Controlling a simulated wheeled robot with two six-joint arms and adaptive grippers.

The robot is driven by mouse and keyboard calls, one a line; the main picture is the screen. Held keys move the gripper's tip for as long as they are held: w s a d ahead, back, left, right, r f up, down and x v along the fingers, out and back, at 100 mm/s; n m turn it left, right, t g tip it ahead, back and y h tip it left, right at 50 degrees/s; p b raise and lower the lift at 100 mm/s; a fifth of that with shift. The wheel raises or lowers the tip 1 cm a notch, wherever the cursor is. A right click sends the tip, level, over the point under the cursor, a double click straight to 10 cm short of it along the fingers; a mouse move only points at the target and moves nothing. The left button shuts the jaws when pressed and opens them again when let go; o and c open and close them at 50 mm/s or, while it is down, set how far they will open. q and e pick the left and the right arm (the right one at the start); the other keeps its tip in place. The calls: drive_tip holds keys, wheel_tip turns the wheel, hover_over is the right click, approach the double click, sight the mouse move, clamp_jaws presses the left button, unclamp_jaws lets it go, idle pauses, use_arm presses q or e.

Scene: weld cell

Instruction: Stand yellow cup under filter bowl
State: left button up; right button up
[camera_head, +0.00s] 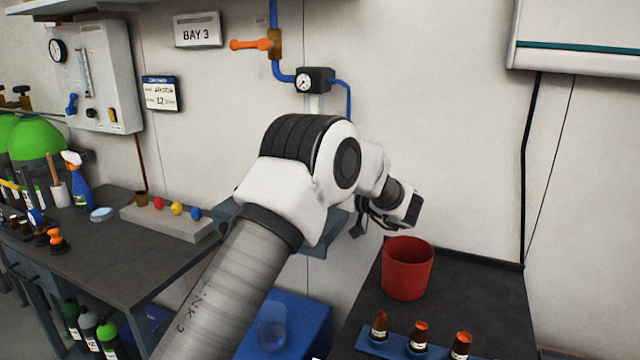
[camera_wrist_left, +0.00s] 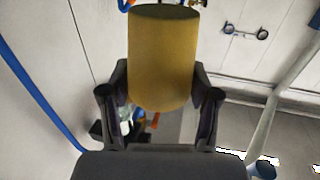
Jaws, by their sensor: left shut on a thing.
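My left gripper (camera_wrist_left: 161,88) is shut on the yellow cup (camera_wrist_left: 163,55), with one finger on each side of its wall. In the head view the left gripper (camera_head: 366,222) is partly hidden behind my own arm, in front of the wall beyond the red bin. The yellow cup does not show in the head view. The filter bowl (camera_head: 314,104) looks like a clear bowl below the gauge block on the wall. My arm hides the area below it. I cannot tell how far the cup is from the bowl. My right gripper is not in view.
A red bin (camera_head: 408,268) and a blue rack (camera_head: 410,346) with several small bottles stand on the right bench (camera_head: 480,300). A blue pipe (camera_head: 273,45) with an orange valve handle (camera_head: 249,44) runs down the wall. The left bench (camera_head: 110,250) holds a spray bottle (camera_head: 76,180) and colored balls.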

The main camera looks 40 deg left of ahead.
use_arm(q)
drive_tip(key=w+a, duration=0.4)
drive_tip(key=w+a+f+p, duration=0.1)
drive_tip(key=w+a, duration=0.1)
drive_tip(key=shift+w, duration=0.2)
wheel_tip(320, 180, down, 3)
drive_tip(key=shift+r+p, duration=0.1)
drive_tip(key=shift+p, duration=0.35)
drive_tip(key=shift+w+f, duration=0.1)
drive_tip(key=shift+f, duration=0.3)
drive_tip(key=o, duration=1.1)
drive_tip(key=shift+f, duration=0.15)
